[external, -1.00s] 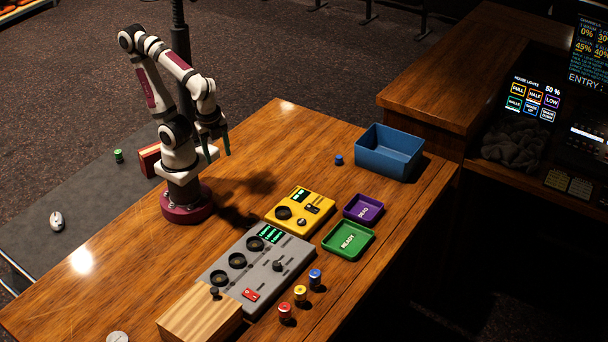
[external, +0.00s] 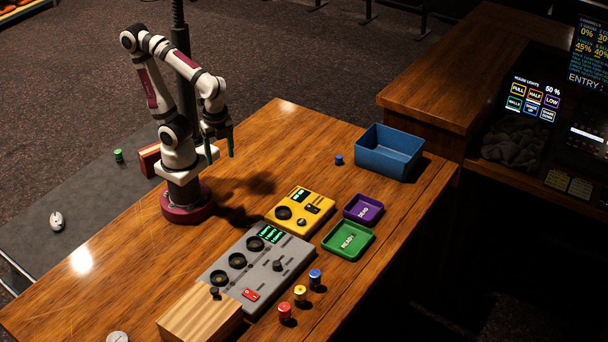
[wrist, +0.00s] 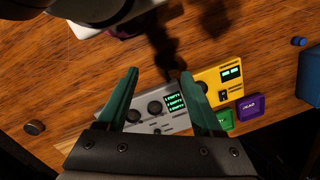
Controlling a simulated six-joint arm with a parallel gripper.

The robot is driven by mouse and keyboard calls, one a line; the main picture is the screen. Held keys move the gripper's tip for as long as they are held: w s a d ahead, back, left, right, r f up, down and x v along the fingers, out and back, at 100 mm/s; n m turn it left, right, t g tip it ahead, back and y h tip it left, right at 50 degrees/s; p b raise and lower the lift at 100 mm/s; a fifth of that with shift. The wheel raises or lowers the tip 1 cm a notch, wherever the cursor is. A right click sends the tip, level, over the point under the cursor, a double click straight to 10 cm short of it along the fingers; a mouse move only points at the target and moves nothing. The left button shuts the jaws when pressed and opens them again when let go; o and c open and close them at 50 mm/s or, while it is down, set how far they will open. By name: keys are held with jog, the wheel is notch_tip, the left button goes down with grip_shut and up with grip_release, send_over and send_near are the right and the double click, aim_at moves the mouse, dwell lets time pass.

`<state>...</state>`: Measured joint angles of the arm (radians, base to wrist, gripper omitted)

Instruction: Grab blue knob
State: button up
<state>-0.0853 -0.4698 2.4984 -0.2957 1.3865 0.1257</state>
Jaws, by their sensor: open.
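A small blue knob (external: 339,160) sits on the wooden desk, just left of the blue bin (external: 388,156). In the wrist view this knob (wrist: 299,41) is at the upper right, apart from my gripper. Another blue-topped piece (external: 315,278) stands at the front edge beside yellow and red ones. My gripper (external: 220,150) is raised over the desk near my base, well left of the knob by the bin. Its green fingers (wrist: 160,97) are open and empty in the wrist view, pointing at the consoles below.
A grey console (external: 262,262) and a yellow console (external: 318,197) sit mid-desk. Green (external: 330,243) and purple (external: 376,202) trays lie to their right. A wooden block (external: 200,318) is at the front. Yellow (external: 300,294) and red (external: 285,313) pieces stand near the edge.

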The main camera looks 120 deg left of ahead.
jog(key=w+a+n+h, duration=0.1)
jog(key=w+a+h, duration=0.4)
jog(key=w, duration=0.3)
jog(key=n+t+y, duration=0.4)
jog(key=t, duration=0.9)
send_over(337, 156)
jog(key=s, duration=1.3)
notch_tip(337, 156, down, 15)
jog(key=shift+w+f, duration=0.1)
jog(key=shift+f, duration=0.05)
jog(key=x, duration=1.5)
jog(key=shift+w, duration=0.25)
grip_shut()
